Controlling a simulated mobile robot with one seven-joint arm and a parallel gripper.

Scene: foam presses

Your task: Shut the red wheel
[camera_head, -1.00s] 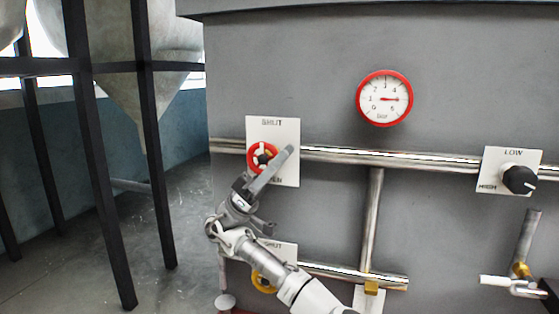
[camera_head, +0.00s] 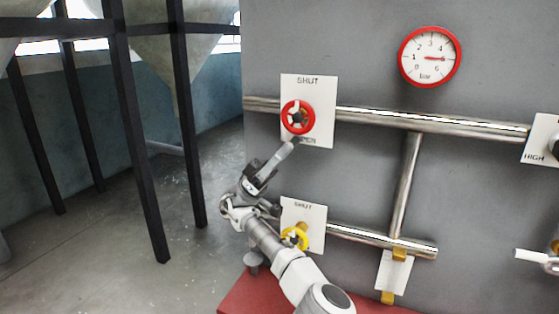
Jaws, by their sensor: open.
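The red wheel (camera_head: 297,117) is mounted on a white plate (camera_head: 322,98) marked SHUT at the top, on the upper pipe at the left of the grey machine. The lower word on the plate is partly covered. My gripper (camera_head: 284,150) is open, just below and left of the red wheel, and seems apart from it. One light grey finger points up and right towards the plate's lower edge. Nothing shows between the fingers.
A yellow wheel (camera_head: 295,236) on a second SHUT plate (camera_head: 317,225) sits below, close to my arm. Steel pipes (camera_head: 430,122) cross the machine. Dark posts (camera_head: 140,130) stand at left.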

